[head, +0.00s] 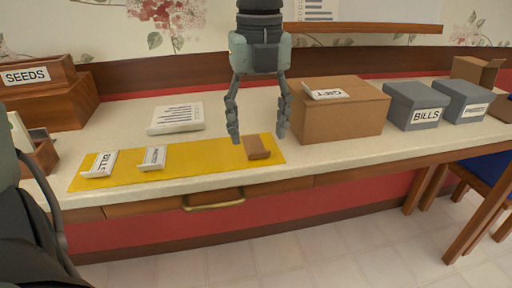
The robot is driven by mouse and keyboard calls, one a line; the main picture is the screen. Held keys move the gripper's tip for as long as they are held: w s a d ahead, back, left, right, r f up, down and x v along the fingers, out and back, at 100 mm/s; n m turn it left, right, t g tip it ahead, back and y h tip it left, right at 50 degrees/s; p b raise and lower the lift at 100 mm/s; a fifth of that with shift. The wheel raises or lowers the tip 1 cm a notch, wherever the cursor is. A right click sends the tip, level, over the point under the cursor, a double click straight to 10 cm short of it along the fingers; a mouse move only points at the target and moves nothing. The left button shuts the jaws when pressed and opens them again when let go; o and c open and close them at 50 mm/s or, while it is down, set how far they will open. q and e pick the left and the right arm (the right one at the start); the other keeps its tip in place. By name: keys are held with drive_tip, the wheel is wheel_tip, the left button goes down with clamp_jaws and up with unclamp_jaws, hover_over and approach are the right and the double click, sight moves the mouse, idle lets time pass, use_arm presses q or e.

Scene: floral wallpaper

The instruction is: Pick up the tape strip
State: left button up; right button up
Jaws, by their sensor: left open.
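A small brown block-like piece (257,148), likely the tape strip, lies at the right end of a yellow mat (210,166) on the counter. My left gripper (258,137) hangs from above with its fingers pointing down. Its jaws are open and empty, with one fingertip to each side of the brown piece in the picture. The height of the fingertips above the mat is hard to tell. My right gripper is not in view.
A "BILLS" label piece (100,165) and another label piece (153,157) lie on the mat. A cardboard box (345,118) with a label piece (325,94) on top stands close right of my gripper. Grey boxes (411,106) stand further right. A paper stack (177,118) lies behind the mat.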

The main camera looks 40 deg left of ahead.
sight(260, 145)
use_arm(q)
drive_tip(key=f, duration=0.4)
drive_tip(key=shift+w+f, duration=0.3)
drive_tip(key=shift+c, duration=0.2)
drive_tip(key=c, duration=0.8)
